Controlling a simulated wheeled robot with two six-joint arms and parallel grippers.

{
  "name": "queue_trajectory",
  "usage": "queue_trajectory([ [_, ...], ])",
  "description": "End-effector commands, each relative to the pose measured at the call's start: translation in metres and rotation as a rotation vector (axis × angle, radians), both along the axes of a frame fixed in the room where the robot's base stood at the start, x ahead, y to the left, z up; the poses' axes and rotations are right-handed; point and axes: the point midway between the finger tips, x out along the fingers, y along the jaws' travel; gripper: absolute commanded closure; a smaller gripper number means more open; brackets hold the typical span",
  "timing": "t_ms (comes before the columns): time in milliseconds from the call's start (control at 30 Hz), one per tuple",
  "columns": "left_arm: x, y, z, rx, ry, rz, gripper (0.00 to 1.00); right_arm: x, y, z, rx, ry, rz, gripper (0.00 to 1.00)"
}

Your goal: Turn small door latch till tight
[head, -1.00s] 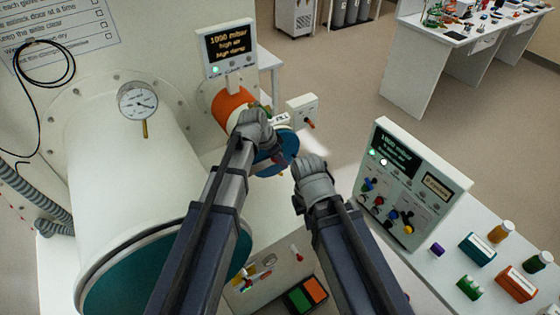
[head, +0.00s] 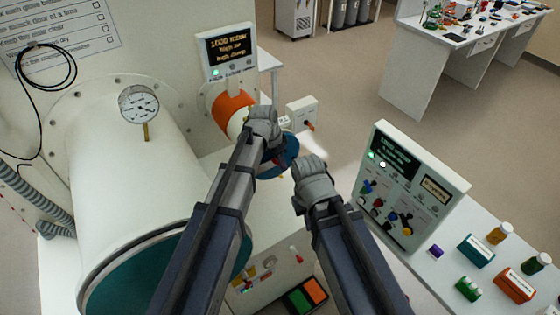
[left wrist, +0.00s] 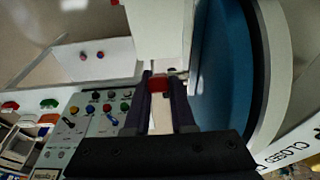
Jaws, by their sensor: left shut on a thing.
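The small antechamber door (head: 291,150) is a blue disc on the end of the small tube with the orange band (head: 232,105). In the left wrist view the door (left wrist: 225,75) fills the right side, inside a pale ring. The latch shows there as a short red piece (left wrist: 158,84) between my left fingers. My left gripper (left wrist: 163,90) is shut on it, just beside the door face. In the head view my left gripper (head: 277,150) is in front of the door and hides most of the latch. My right gripper (head: 312,170) is to the right, apart from the door; its fingers are hidden.
The large chamber (head: 130,190) with a gauge (head: 139,104) stands at left. A display (head: 228,52) is above the small tube. A control panel (head: 412,185) with knobs stands at right, near bottles and boxes on the white bench. A small switch box (head: 302,113) is behind the door.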

Motion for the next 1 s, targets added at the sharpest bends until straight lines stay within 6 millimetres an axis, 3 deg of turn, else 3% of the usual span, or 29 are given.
queue_trajectory([
  [500, 0.0037, -0.0039, -0.0021, 0.293, 0.211, 0.001, 1.00, -0.0001, 0.0000, 0.0032, 0.000, 0.000, 0.001, 1.00],
  [1000, 0.0020, -0.0033, -0.0007, 0.384, 0.279, 0.001, 1.00, 0.0000, 0.0000, 0.0004, 0.000, 0.000, 0.000, 1.00],
])
